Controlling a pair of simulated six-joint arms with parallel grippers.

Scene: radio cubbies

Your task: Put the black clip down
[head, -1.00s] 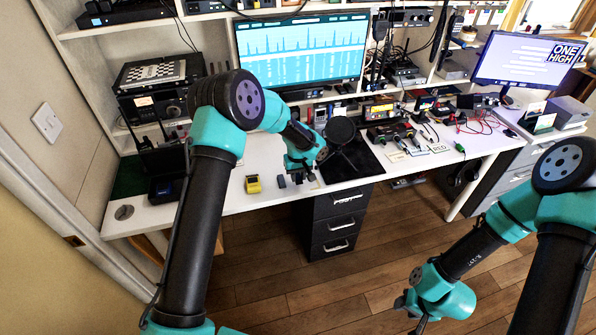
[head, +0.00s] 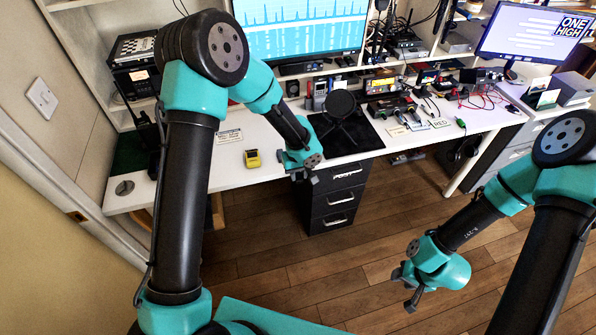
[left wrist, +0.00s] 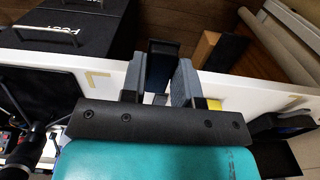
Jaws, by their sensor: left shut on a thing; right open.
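The black clip (left wrist: 162,62) is between the two grey fingers of my left gripper (left wrist: 162,80) in the left wrist view. It sticks out past the fingertips, and its lower part is hidden by the gripper. In the head view my left gripper (head: 305,178) is at the white desk's (head: 225,178) front edge, above the left side of the drawer unit. The clip is too small to make out there. I cannot tell whether it touches the desk. My right gripper (head: 412,288) is open and empty, low over the floor, away from the desk.
A small yellow device (head: 252,158) stands on the desk, left of my left gripper. A black mat (head: 358,140) with a round black item on a stand lies to the right. The black drawer unit (head: 338,190) stands under the desk edge. Desk space around the yellow device is clear.

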